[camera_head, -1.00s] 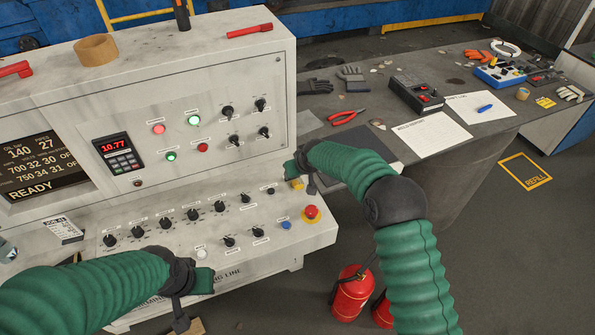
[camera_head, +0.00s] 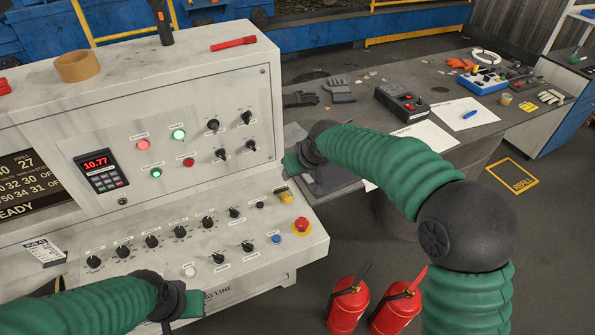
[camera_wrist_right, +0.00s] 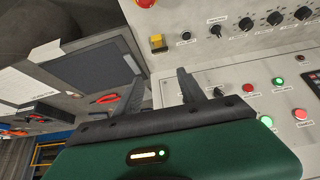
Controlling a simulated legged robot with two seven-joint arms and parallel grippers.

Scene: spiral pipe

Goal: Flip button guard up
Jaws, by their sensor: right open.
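The small yellow button guard (camera_head: 285,196) sits on the sloped lower panel of the grey console, near its right end. It also shows in the right wrist view (camera_wrist_right: 157,43), upper middle, as a yellow block with a dark part. I cannot tell clearly how its cover is tilted. My right gripper (camera_head: 308,182) is open and empty, just above and behind the guard in the head view. Its dark fingers (camera_wrist_right: 200,83) are apart from the guard in the wrist view. My left gripper (camera_head: 172,318) is over the console's front edge at the lower left; its fingers are mostly hidden.
A red emergency button (camera_head: 302,225) and a blue button (camera_head: 276,239) are beside the guard, with several black knobs (camera_head: 180,232) to the left. A table (camera_head: 345,110) with tools stands behind right. Fire extinguishers (camera_head: 347,305) stand on the floor.

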